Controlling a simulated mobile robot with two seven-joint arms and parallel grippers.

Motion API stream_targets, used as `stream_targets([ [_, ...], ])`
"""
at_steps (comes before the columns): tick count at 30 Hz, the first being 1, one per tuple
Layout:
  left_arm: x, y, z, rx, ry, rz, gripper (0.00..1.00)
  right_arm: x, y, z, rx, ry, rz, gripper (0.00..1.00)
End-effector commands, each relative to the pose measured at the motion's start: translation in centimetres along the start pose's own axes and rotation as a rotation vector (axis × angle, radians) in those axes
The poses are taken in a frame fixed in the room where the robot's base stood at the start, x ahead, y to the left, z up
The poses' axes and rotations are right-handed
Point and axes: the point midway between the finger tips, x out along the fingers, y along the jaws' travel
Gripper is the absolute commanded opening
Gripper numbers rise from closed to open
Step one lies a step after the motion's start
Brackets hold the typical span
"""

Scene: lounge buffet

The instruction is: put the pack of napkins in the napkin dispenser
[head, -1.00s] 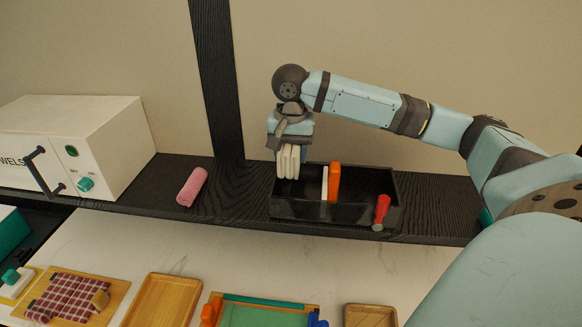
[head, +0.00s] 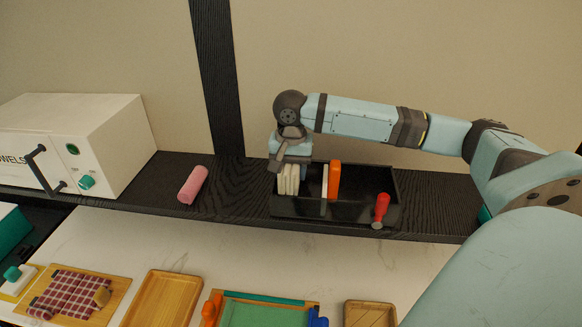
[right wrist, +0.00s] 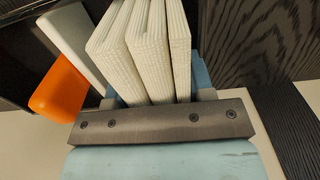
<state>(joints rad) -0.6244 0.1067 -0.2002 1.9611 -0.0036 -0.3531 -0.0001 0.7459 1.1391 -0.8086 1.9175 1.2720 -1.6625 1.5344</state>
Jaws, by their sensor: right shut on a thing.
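The pack of napkins (head: 288,180) is several white folded slabs side by side, now low in the left compartment of the black napkin dispenser (head: 350,209). In the right wrist view the pack (right wrist: 145,50) fills the space between the fingers. My right gripper (head: 290,164) points down over that left compartment and is shut on the pack. It also shows in the right wrist view (right wrist: 150,100). The pack's lower end is hidden by the dispenser's front wall, so I cannot tell whether it touches the bottom. My left gripper is not in view.
A red-handled tool (head: 381,209) leans at the dispenser's front right. A pink roll (head: 192,185) lies on the dark shelf, left. A white towel box (head: 100,140) stands farther left.

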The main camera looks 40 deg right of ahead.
Motion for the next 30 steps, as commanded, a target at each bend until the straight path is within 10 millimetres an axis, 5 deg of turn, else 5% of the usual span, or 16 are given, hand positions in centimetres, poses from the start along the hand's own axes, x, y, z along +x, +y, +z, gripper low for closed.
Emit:
stream_targets([
  [5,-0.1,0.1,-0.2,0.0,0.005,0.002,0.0,0.3,0.0,0.0,0.0,0.001,-0.001,0.24],
  [6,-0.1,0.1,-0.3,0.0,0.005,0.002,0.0,0.3,0.0,0.0,0.0,0.001,-0.001,0.51],
  [9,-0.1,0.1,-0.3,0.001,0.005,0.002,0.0,0.3,0.0,0.0,0.0,0.001,-0.001,0.74],
  [30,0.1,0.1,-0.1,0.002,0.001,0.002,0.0,-1.2,-0.3,-0.1,0.0,0.005,-0.012,0.74],
])
